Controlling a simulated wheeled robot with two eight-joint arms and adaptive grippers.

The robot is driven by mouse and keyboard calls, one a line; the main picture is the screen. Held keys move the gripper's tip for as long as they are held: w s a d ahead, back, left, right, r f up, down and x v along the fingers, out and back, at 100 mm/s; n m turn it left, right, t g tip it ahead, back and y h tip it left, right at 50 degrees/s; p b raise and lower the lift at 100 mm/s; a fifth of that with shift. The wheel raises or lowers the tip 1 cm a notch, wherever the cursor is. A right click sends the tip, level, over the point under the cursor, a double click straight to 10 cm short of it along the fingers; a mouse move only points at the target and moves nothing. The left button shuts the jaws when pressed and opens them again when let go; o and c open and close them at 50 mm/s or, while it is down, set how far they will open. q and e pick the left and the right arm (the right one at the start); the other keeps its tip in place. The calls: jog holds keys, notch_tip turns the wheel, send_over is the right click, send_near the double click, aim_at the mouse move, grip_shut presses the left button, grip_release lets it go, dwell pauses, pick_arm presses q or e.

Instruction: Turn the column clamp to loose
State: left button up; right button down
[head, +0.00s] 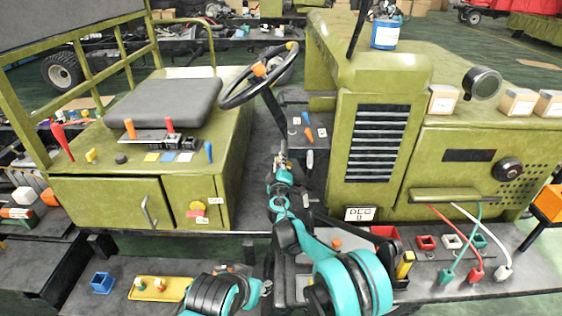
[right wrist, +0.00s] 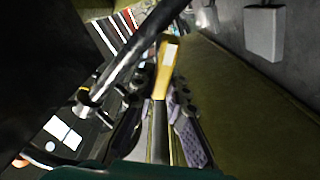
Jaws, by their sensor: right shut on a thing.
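The dark steering column (head: 272,106) slopes down from the black steering wheel (head: 262,75) in the head view. My right gripper (head: 282,163) is at the lower part of the column. In the right wrist view the gripper (right wrist: 160,125) is shut on a lever with a yellow grip (right wrist: 167,62) and a grey shaft, between its purple pads. I take this lever to be the column clamp. The dark column (right wrist: 135,60) runs diagonally beside it. In the head view the arm and gripper hide most of the lever. My left gripper does not show.
The seat box (head: 110,190) stands left of the column and the green hood (head: 375,130) stands right, leaving a narrow gap. A panel with small levers (head: 308,132) is just right of the column. A blue can (head: 385,34) stands on the hood.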

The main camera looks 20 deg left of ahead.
jog(key=n, duration=0.3)
jog(key=f+n, duration=0.1)
jog(key=n, duration=0.2)
jog(key=shift+a, duration=0.15)
jog(key=shift+n, duration=0.4)
jog(key=c, duration=1.5)
grip_release()
jog(key=shift+c, duration=0.2)
jog(key=shift+s, duration=0.15)
jog(key=v, duration=1.2)
